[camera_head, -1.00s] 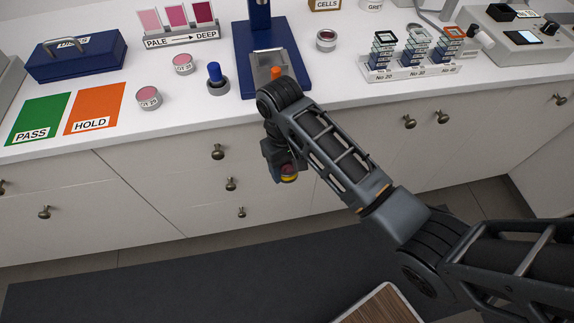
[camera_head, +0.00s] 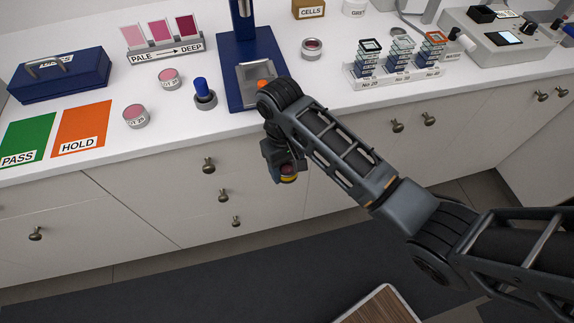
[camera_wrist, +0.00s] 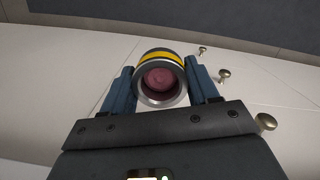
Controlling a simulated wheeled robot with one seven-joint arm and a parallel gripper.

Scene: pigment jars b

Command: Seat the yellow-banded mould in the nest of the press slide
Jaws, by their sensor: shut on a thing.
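My gripper (camera_wrist: 160,92) is shut on the yellow-banded mould (camera_wrist: 161,78), a metal ring with a yellow stripe and a dull pink fill. The mould also shows in the head view (camera_head: 289,174), low in front of the drawer fronts and below the counter top. The blue press (camera_head: 226,72) stands on the counter behind my arm. Its grey metal slide (camera_head: 254,82) lies on the base, with an orange part (camera_head: 262,85) beside my arm. The nest of the slide cannot be made out; my arm covers part of the press.
Near the press stand a blue-topped tool (camera_head: 202,92), pink jars (camera_head: 135,116) (camera_head: 169,79) and a metal ring (camera_head: 312,48). A rack of sample cells (camera_head: 395,75) is at right. The counter's front edge and drawer knobs (camera_head: 209,165) are close to my arm.

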